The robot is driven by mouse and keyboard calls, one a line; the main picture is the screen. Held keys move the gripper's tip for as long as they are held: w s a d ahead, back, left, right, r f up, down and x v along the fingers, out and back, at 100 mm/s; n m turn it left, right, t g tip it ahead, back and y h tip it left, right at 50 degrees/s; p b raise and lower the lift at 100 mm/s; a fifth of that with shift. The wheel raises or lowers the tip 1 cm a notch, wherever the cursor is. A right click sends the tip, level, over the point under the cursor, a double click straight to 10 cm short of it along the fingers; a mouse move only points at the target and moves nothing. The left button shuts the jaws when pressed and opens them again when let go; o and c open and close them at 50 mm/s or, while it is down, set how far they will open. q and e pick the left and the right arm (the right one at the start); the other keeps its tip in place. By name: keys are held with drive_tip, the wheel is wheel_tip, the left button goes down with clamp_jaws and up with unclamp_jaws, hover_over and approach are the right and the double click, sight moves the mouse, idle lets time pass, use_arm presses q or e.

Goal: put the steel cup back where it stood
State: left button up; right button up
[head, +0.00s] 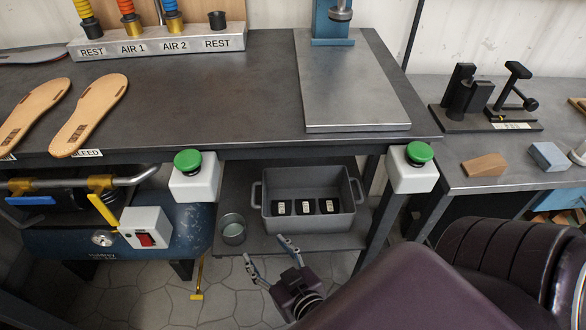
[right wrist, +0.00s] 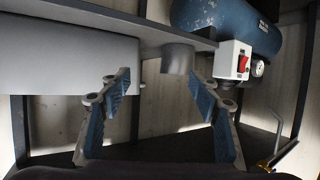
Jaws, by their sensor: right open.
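The steel cup (head: 232,228) stands upright on the lower shelf under the bench, just left of the grey crate. My right gripper (head: 266,250) is open and empty in front of the shelf, to the right of the cup and a little nearer to me. In the right wrist view the cup (right wrist: 178,57) shows beyond the open fingers (right wrist: 160,76), nearer the right finger, and nothing is between the pads. My left gripper is not in view.
The grey crate (head: 310,222) with three dark labelled items stands right of the cup. Two green buttons (head: 187,161) (head: 419,152) sit on white boxes at the bench's front edge. A blue tank (head: 185,215) lies to the left. A table leg (head: 377,225) stands right of the crate.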

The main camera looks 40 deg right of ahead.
drive_tip(key=d+f+g, duration=0.1)
drive_tip(key=s+d+f+g, duration=0.1)
drive_tip(key=d, duration=0.1)
drive_tip(key=s+d+f+g+h, duration=0.1)
drive_tip(key=g, duration=0.1)
drive_tip(key=shift+d+f, duration=0.25)
drive_tip(key=shift+f, duration=0.1)
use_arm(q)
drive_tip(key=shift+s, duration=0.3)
use_arm(e)
drive_tip(key=s+a+f+n+g+y, duration=0.2)
drive_tip(key=s+g, duration=0.4)
drive_tip(key=s, duration=0.2)
drive_tip(key=shift+s+a+n, duration=0.3)
drive_tip(key=shift+s+n, duration=0.1)
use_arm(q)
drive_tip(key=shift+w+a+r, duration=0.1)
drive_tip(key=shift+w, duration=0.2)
